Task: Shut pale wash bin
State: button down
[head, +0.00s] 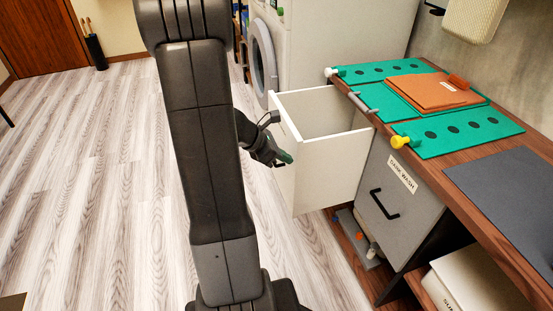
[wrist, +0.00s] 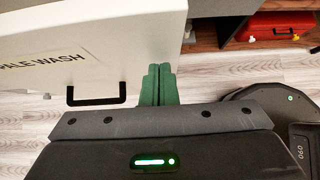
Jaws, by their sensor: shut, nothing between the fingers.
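The pale wash bin (head: 325,158) is a white drawer-like bin pulled out from under the counter, with its empty-looking inside visible from above in the head view. In the wrist view its front panel (wrist: 100,30) carries a "PALE WASH" label and a black handle (wrist: 96,94). My gripper (head: 285,158) is at the outer face of the bin's front in the head view. In the wrist view my gripper's green fingers (wrist: 159,84) are together and empty, near the panel's edge, to the right of the handle. I cannot tell whether they touch the panel.
A grey "DARK WASH" bin (head: 398,190) sits closed beside the pale bin. The wooden counter (head: 440,150) above holds green mats and an orange folded cloth (head: 432,91). A white washing machine (head: 330,45) stands behind.

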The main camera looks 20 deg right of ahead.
jog(key=d, duration=2.4)
jog(key=shift+w, duration=0.4)
jog(key=shift+a, duration=0.25)
jog(key=a, duration=0.2)
jog(key=a+r, duration=0.1)
jog(key=a, duration=0.1)
jog(key=shift+a, duration=0.2)
jog(key=p, duration=0.2)
send_near(358, 141)
jog(key=w+a+f, duration=0.1)
jog(key=a, duration=0.1)
jog(key=shift+w+a+f, duration=0.25)
jog(key=shift+w+f, duration=0.1)
jog(key=shift+f, duration=0.05)
